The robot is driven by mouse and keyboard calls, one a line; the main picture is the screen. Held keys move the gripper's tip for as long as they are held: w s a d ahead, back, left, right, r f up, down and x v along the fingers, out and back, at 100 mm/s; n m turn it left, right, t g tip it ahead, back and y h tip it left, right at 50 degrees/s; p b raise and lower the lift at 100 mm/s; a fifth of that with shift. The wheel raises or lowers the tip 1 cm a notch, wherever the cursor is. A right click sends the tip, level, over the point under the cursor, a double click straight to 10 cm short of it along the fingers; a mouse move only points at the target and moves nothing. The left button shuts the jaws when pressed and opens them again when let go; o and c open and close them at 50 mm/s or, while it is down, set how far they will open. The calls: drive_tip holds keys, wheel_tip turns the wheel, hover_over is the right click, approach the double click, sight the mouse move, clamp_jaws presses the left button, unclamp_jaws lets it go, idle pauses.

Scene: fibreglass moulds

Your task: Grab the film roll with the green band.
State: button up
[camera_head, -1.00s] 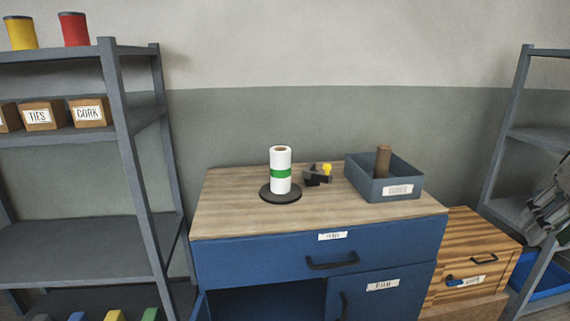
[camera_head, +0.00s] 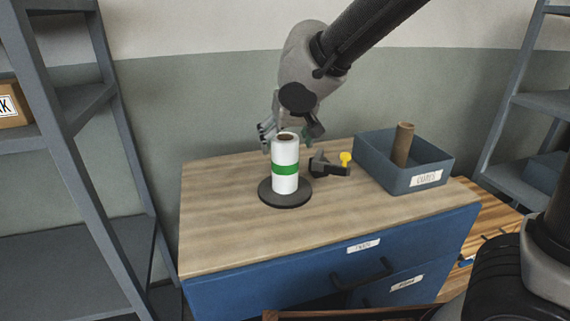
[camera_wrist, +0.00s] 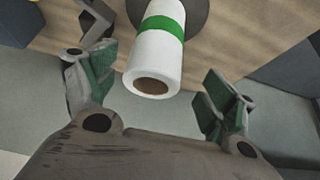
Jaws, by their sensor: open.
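The film roll (camera_head: 285,155) is white with a green band around its middle and a brown core. It stands upright on a round dark base (camera_head: 284,200) on the cabinet's wooden top. My gripper (camera_head: 288,138) is at the roll's upper end, its fingers partly hidden behind the roll. In the wrist view, the roll (camera_wrist: 153,65) shows between the two open green-padded fingers of my gripper (camera_wrist: 155,92), with its hollow end facing the camera. Gaps show between the roll and both fingers, so neither touches it.
A black tool with a yellow knob (camera_head: 330,166) sits close to the right of the roll. A grey-blue bin (camera_head: 404,183) holding a brown tube (camera_head: 402,145) stands farther right. The wooden top (camera_head: 222,225) is clear at front and left. A grey shelf (camera_head: 75,120) stands left.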

sight(285, 163)
drive_tip(key=x, duration=0.5)
drive_tip(key=shift+w+d+f, duration=0.2)
drive_tip(key=shift+w+f, duration=0.05)
drive_tip(key=shift+w, duration=0.05)
drive_tip(key=shift+c, duration=0.3)
drive_tip(key=shift+r, duration=0.1)
drive_tip(key=c, duration=1.3)
